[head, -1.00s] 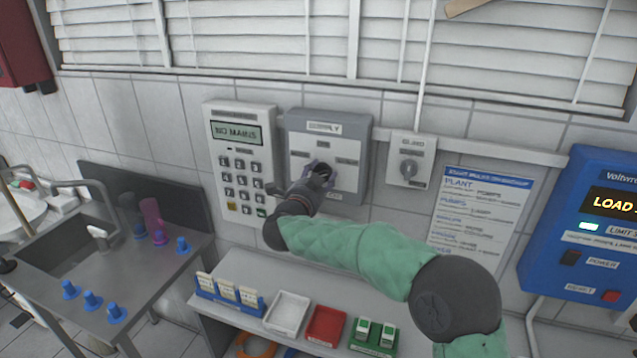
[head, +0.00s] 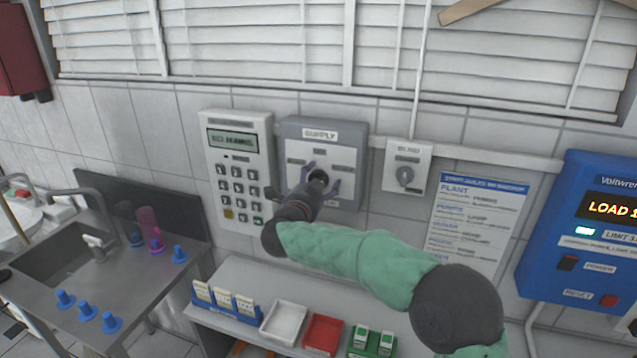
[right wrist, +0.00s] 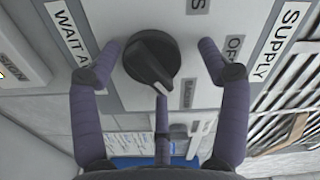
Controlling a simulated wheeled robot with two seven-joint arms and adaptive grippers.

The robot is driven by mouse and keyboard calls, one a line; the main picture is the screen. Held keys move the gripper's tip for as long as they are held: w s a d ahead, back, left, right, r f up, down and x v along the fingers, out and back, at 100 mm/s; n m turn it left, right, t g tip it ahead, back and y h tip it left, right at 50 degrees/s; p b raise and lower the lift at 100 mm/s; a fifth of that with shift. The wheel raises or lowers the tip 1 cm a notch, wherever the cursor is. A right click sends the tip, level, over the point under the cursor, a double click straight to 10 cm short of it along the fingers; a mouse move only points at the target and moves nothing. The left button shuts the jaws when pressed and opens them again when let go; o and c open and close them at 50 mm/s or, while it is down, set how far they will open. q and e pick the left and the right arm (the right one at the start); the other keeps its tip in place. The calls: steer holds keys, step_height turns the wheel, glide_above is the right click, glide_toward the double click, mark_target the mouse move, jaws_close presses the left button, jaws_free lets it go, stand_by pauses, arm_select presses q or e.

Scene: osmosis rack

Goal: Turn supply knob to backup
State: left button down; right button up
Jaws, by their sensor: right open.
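The grey supply panel (head: 352,135) hangs on the tiled wall, labelled SUPPLY at its top. Its round black knob (right wrist: 150,62) shows in the right wrist view, with its ridge slanting toward the lower right of that picture. Small labels surround it; "OF" and a "WAIT A" strip are partly readable. My right gripper (head: 322,178) is at the panel; in the right wrist view the gripper (right wrist: 158,66) is open, its purple fingers on either side of the knob with visible gaps. In the head view the gripper hides much of the panel's lower middle. My left gripper is out of view.
A white keypad unit (head: 236,160) is close left of the panel; a blind switch (head: 405,176) is right. A blue power unit (head: 590,235) is far right. Below, a shelf holds a white tray (head: 284,322), a red tray (head: 323,331) and card racks. A sink stands left.

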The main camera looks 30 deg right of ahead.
steer(key=shift+a+f, duration=0.1)
steer(key=shift+f, duration=0.05)
steer(key=v, duration=1.2)
stand_by(0.3)
